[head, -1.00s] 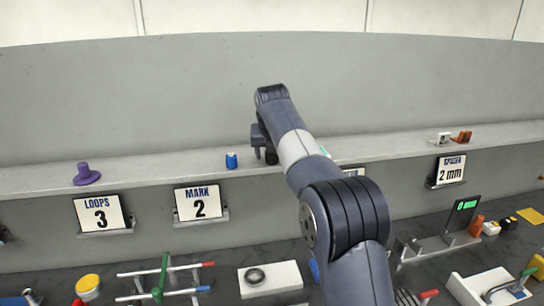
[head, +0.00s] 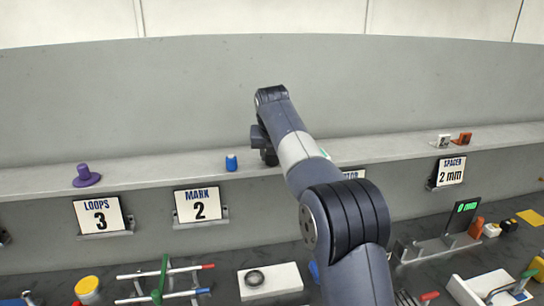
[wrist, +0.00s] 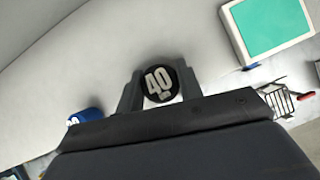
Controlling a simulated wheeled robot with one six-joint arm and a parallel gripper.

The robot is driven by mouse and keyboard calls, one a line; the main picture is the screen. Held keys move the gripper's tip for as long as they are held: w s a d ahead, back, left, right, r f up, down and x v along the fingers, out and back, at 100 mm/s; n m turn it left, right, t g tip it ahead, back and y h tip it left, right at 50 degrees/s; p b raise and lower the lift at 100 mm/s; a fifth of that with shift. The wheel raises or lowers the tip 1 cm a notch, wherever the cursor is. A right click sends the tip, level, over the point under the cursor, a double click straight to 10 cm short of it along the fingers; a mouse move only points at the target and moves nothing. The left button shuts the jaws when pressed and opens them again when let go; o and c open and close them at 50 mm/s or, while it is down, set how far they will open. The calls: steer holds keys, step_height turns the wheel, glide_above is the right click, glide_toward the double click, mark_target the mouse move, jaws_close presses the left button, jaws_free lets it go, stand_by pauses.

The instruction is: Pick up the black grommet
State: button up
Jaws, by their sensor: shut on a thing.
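The black grommet (wrist: 174,73), a round black piece with a white "40" on its face, sits between the two fingers of my gripper (wrist: 158,88) in the wrist view. The fingers are shut on its sides. In the head view my gripper (head: 263,143) is at the grey shelf, right of the blue piece. The grommet is mostly hidden by the gripper and arm there. I cannot tell whether it is touching the shelf.
A blue piece (head: 231,162) and a purple piece (head: 86,177) stand on the shelf (head: 140,168) to the left. A teal-topped white box (wrist: 268,28) is right of the gripper in the wrist view. Signs, fixtures and a white block (head: 285,280) fill the bench below.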

steer(key=shift+s+r, duration=0.15)
steer(key=shift+r, duration=3.2)
steer(key=s+d+b, duration=0.2)
steer(key=s+b, duration=0.3)
steer(key=s, duration=0.4)
steer(key=s+d+b, duration=0.2)
steer(key=s+b, duration=0.3)
steer(key=s, duration=0.5)
steer(key=shift+s, duration=0.15)
